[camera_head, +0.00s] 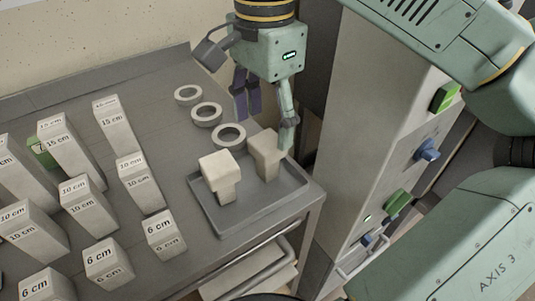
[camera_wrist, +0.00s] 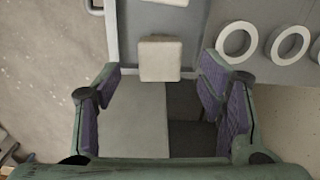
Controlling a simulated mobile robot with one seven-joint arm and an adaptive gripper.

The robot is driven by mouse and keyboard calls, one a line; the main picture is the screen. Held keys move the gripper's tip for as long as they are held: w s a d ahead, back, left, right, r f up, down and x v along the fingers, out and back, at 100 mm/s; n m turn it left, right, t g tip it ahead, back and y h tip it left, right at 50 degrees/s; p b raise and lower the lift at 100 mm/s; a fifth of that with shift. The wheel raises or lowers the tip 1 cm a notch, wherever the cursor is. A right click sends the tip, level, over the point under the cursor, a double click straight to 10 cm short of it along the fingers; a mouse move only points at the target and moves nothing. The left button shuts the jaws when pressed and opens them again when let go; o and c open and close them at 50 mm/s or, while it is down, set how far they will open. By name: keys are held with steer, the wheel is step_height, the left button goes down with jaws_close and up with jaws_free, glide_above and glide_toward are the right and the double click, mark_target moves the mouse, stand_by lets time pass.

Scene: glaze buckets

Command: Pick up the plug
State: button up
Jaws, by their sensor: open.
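My gripper (camera_head: 268,108) is open and empty, above and behind the right plug in the head view; one finger overlaps that plug's right edge there, and contact cannot be told. In the wrist view the nearer plug (camera_wrist: 160,60) shows as a square top just beyond the gap between the fingers, not between the pads. Part of another pale block (camera_wrist: 168,2) is cut off at the top edge.
Three white rings (camera_head: 206,114) lie on the bench behind the tray; some show in the wrist view (camera_wrist: 237,41). Several labelled pale blocks (camera_head: 166,234) stand to the left. A tall panel with green and blue knobs (camera_head: 427,149) is right of the bench, across a gap.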

mark_target(268, 140)
step_height(268, 140, down, 6)
steer(key=shift+w+d+r+p, duration=0.1)
steer(key=shift+d+r+p, duration=0.05)
steer(key=shift+p, duration=0.45)
steer(key=shift+c, duration=0.3)
steer(key=c, duration=1.2)
steer(key=shift+r, duration=0.1)
steer(key=shift+c, duration=0.2)
